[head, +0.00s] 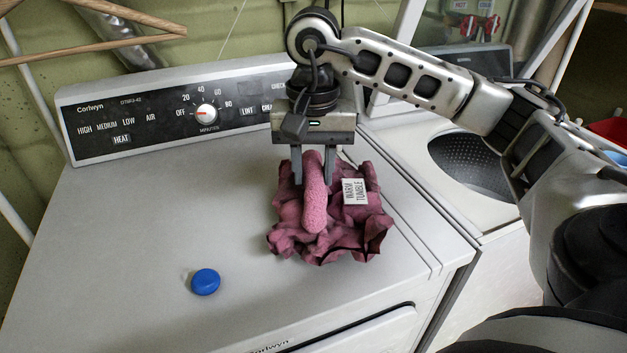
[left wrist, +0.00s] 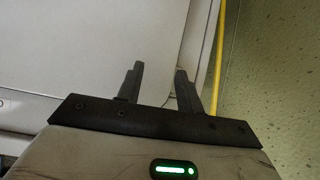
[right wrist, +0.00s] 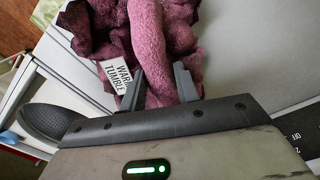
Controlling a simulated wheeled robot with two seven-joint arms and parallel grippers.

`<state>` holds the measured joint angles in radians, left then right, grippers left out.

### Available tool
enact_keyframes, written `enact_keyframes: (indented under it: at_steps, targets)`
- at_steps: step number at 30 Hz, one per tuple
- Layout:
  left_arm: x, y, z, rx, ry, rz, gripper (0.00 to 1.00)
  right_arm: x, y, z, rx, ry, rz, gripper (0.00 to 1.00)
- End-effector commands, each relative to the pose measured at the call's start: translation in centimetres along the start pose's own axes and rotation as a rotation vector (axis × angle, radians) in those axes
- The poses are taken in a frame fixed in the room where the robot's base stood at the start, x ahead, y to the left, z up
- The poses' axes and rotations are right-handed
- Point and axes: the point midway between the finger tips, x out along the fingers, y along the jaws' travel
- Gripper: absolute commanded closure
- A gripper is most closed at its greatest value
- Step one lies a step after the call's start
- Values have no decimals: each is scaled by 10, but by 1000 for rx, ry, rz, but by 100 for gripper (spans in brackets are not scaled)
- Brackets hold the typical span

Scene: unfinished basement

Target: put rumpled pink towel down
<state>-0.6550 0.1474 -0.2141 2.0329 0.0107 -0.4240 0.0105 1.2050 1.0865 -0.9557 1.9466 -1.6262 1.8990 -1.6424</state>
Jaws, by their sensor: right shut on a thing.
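The rumpled pink towel (head: 290,213) is at the right part of the dryer top (head: 150,230), close to its right edge. A white care tag (head: 355,192) shows on it. My right gripper (head: 312,180) points down from above and is shut on a raised fold of the towel; the right wrist view shows the fold (right wrist: 147,40) between the fingers. The towel's lower part appears to rest on the dryer, but I cannot tell for sure. My left gripper (left wrist: 158,85) shows only in the left wrist view, with its fingers apart and nothing between them.
A blue cap (head: 205,281) lies on the dryer top, left and in front of the towel. The control panel (head: 180,110) stands behind. A washer with an open drum (head: 470,165) is at the right. The dryer top's left side is clear.

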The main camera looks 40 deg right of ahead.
Motion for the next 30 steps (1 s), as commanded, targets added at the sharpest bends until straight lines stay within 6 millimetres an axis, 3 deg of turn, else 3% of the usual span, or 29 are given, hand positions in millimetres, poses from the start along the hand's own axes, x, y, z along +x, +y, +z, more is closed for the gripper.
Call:
enact_keyframes:
  at_steps: [6,17,18,20,30]
  targets:
    - [-2,-1,1,3,-15,-4,64,27,1,1,0,-1,2,100]
    - [1,-2,5,-2,-14,-6,64,34,0,0,0,0,0,100]
    - [0,-1,4,-2,-14,-6,64,33,0,0,0,0,0,63]
    - [-1,-1,4,-3,-14,-6,64,32,0,0,0,0,0,47]
    - [-5,0,3,-6,-19,-5,64,28,0,0,0,0,0,47]
